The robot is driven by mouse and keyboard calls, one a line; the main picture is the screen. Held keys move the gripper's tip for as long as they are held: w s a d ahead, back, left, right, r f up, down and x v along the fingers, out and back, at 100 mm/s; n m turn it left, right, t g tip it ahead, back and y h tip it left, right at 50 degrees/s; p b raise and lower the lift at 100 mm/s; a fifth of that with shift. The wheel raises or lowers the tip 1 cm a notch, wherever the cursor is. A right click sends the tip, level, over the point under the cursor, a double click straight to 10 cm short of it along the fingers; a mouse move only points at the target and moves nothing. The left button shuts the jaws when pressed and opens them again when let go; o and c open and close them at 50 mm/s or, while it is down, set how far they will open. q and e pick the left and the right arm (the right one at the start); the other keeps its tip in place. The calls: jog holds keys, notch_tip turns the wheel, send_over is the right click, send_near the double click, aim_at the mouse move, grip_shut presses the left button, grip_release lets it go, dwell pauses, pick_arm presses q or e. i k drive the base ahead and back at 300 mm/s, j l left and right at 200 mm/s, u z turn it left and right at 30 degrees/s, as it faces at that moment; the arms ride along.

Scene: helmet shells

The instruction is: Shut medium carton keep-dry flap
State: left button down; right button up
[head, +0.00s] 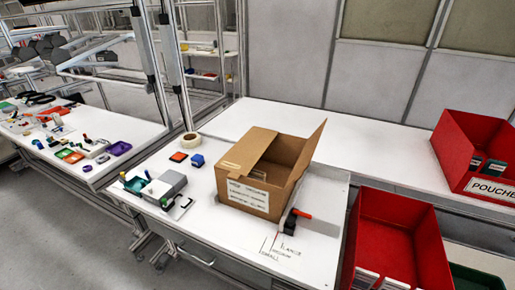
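The brown carton (283,198) stands on the white bench, with a printed white label (248,196) on its front side. Its left flap (247,150) lies nearly flat over the left part of the top, with a faint mark near its front edge. Its right flap (307,152) stands up, tilted outward. The top is open between these flaps, and the inside is in shadow. No keep-dry mark is readable, so I cannot tell which flap bears it. Neither of my grippers is in view.
A black tool with an orange handle (291,221) lies close to the carton's right front. A grey device (164,186), blue block (197,160) and tape roll (190,139) lie left. Red bins (398,235) (470,150) stand right. The bench behind the carton is clear.

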aim_at(304, 160)
jog(key=j+z, duration=0.35)
jog(key=k+j+z, duration=0.1)
jog(key=j+z, duration=0.25)
jog(key=i+z, duration=0.15)
jog(key=i, duration=0.35)
